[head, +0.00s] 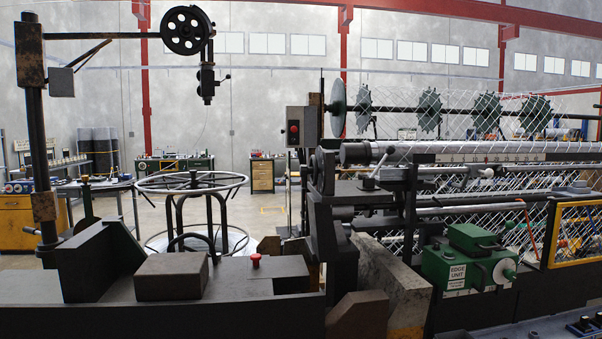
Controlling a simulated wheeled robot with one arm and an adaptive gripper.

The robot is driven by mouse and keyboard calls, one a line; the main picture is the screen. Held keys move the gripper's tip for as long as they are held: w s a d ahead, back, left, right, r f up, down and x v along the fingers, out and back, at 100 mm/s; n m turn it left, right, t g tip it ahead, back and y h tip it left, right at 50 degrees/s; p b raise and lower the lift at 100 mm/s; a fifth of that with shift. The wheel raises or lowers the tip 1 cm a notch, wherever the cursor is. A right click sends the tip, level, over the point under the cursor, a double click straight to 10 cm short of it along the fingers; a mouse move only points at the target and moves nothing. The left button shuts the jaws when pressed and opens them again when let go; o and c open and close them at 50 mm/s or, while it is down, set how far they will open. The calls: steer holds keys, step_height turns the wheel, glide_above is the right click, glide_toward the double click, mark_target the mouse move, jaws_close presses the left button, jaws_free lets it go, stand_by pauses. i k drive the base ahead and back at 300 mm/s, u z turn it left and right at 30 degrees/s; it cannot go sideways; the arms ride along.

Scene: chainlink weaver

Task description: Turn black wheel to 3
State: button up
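A black spoked wheel (187,30) hangs high at the upper left, at the end of a horizontal bar on a tall dark post (38,120). I cannot tell whether this is the task's black wheel. No number 3 is readable. A green box marked "EDGE UNIT" (466,262) at the lower right carries a small pale round wheel or dial (504,271) on its right side; its markings are too small to read. My gripper is not in view.
The wire-mesh weaving machine (440,153) with green toothed discs fills the right side. A control box with a red button (293,131) stands at centre. A round wire stand (191,183) is at left. Dark machine blocks (172,277) and a concrete block (393,285) fill the foreground.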

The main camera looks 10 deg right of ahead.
mark_target(314, 168)
steer(key=u, duration=0.45)
steer(key=i, duration=0.85)
steer(key=u, duration=0.8)
